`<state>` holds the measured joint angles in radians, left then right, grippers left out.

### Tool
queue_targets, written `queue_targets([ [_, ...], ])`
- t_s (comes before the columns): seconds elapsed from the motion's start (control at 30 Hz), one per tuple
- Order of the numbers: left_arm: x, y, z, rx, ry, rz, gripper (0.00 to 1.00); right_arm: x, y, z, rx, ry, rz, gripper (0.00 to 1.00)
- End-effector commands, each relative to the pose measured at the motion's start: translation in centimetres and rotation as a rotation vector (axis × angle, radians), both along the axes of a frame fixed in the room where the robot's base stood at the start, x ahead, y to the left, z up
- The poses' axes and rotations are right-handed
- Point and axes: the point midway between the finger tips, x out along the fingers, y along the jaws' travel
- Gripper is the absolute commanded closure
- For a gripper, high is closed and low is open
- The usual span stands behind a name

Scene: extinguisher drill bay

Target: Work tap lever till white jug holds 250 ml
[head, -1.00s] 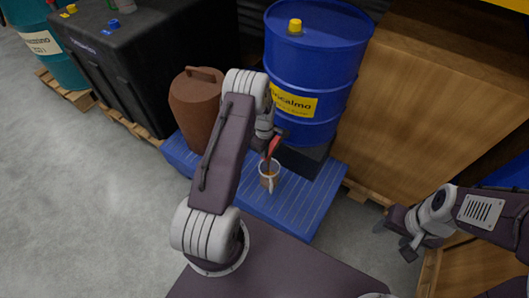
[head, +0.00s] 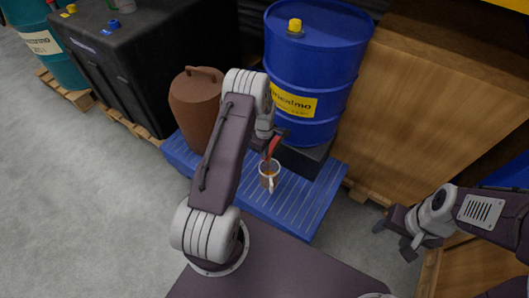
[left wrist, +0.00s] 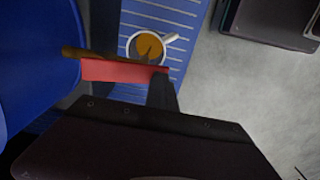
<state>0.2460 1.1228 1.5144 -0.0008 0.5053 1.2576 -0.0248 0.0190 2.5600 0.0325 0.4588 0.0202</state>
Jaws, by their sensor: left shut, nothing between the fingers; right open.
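The white jug (head: 265,180) stands upright on the blue ribbed platform, under the tap of the blue drum (head: 315,70). Amber-brown liquid shows inside the jug, also in the left wrist view (left wrist: 131,50); I cannot read a level mark. The red tap lever (head: 272,147) is above the jug, and in the left wrist view it (left wrist: 122,70) lies across the jug's near side beside the brass tap (left wrist: 88,53). My left gripper (head: 278,135) is shut and empty, right at the lever; contact is unclear. My right gripper (head: 396,238) is open and empty, off to the right.
A brown canister (head: 193,112) stands on the blue platform (head: 300,205) left of my left arm. A black tank (head: 130,75) is behind it. A large wooden crate (head: 440,90) stands right of the drum. Grey floor (head: 80,210) is clear at the left.

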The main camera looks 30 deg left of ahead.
Motion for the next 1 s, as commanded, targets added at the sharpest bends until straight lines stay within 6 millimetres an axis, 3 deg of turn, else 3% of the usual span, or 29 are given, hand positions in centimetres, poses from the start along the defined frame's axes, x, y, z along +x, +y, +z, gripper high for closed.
queue_targets([
  [0.77,-0.3,-0.1,-0.4,-0.002,0.007,0.0,1.0,0.0,0.0,-0.1,0.0,0.0,0.0,0.44],
  [0.87,-0.3,0.1,0.4,-0.002,0.006,0.0,1.0,0.0,0.0,0.6,0.0,0.0,0.0,0.44],
  [1.0,-0.4,0.7,3.5,0.0,0.003,-0.001,1.0,0.0,0.0,3.2,0.0,0.0,0.0,0.44],
])
